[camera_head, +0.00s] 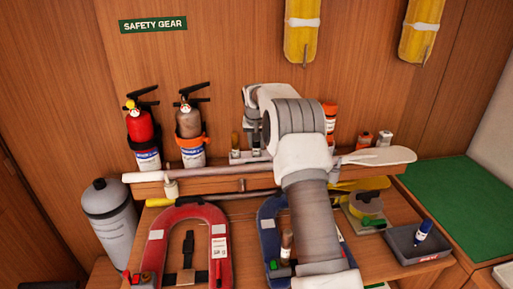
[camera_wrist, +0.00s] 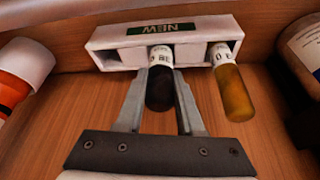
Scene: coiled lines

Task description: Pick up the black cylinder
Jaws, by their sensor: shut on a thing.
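The black cylinder (camera_wrist: 159,90) stands in a white holder (camera_wrist: 110,39) with a green "NEW" label, in the wrist view. Its lettered white end is at the holder's slot. My gripper (camera_wrist: 161,76) is shut on the cylinder, with one finger along each side. An amber cylinder (camera_wrist: 232,92) sits in the neighbouring slot, apart from the right finger. In the head view, my gripper (camera_head: 253,135) is at the shelf by the wall, partly hidden by my arm. The amber cylinder (camera_head: 235,141) shows just left of it.
Two fire extinguishers, one red (camera_head: 142,128) and one brown (camera_head: 189,120), stand left on the shelf. Orange containers stand to the right. Below lie a red horseshoe-shaped float (camera_head: 158,245), a blue one (camera_head: 267,235) and a grey tray (camera_head: 428,248). A pale rod runs along the shelf front.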

